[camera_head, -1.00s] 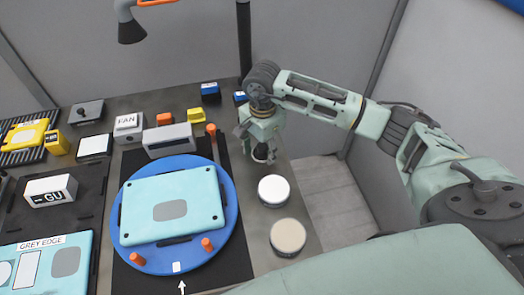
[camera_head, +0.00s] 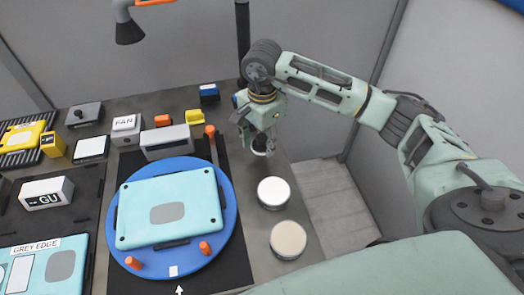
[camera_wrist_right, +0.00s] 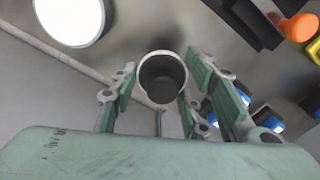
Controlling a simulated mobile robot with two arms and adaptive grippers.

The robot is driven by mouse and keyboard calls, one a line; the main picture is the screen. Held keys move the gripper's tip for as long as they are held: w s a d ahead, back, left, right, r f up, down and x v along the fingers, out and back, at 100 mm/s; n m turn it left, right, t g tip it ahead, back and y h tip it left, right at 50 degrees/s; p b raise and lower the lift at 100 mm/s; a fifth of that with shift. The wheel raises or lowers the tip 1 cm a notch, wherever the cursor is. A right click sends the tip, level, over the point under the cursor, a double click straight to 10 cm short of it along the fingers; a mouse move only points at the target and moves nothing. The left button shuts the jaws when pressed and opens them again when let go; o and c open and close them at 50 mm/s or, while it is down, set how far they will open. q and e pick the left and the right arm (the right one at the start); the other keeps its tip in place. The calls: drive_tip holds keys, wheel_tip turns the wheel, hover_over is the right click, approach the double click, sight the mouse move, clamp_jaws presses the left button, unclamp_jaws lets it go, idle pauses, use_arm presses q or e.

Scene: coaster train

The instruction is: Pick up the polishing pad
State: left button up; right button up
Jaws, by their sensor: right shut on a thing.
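My right gripper (camera_head: 260,145) is at the back right of the bench, pointing down. It is shut on a small round piece with a pale rim and dark top (camera_head: 260,150), likely the polishing pad. In the right wrist view this round piece (camera_wrist_right: 162,78) sits between the fingers (camera_wrist_right: 158,95). In the head view the gripper partly hides it, and I cannot tell whether it still touches the bench. A white-topped round piece (camera_head: 273,192) and a beige-topped round piece (camera_head: 288,239) stand in front of it. My left gripper is not in view.
A blue turntable (camera_head: 228,215) holding a light-blue panel (camera_head: 170,205) lies to the left, with orange pegs (camera_head: 204,247) at its edge. A grey block (camera_head: 166,142), yellow block (camera_head: 195,117) and blue block (camera_head: 209,92) stand behind. A black pole (camera_head: 243,50) rises behind the gripper.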

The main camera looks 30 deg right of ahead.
drive_tip(key=s+d+r+b, duration=0.3)
drive_tip(key=s+r, duration=0.3)
drive_tip(key=s, duration=0.5)
drive_tip(key=shift+d+r, duration=0.3)
drive_tip(key=shift+d, duration=0.3)
drive_tip(key=shift+w, duration=0.1)
drive_tip(key=o, duration=0.7)
drive_tip(key=c, duration=0.4)
drive_tip(key=shift+c, duration=0.2)
